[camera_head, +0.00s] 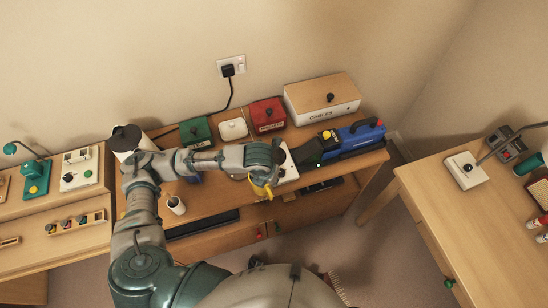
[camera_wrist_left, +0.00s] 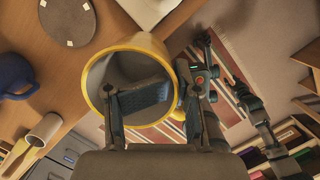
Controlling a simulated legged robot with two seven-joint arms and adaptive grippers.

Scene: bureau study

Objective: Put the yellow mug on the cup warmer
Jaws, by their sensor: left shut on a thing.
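The yellow mug (camera_head: 261,190) is in my left gripper near the desk's front edge, and its yellow rim and grey inside fill the middle of the left wrist view (camera_wrist_left: 149,42). My left gripper (camera_wrist_left: 152,100) is shut on the mug's near rim, close to its handle, which is partly hidden.
A grey round disc (camera_wrist_left: 68,22) lies on the desk left of the mug. A blue mug (camera_wrist_left: 14,76) and a white cup (camera_head: 176,205) stand further left. A blue tool (camera_head: 350,140) lies to the right. Several boxes line the back.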

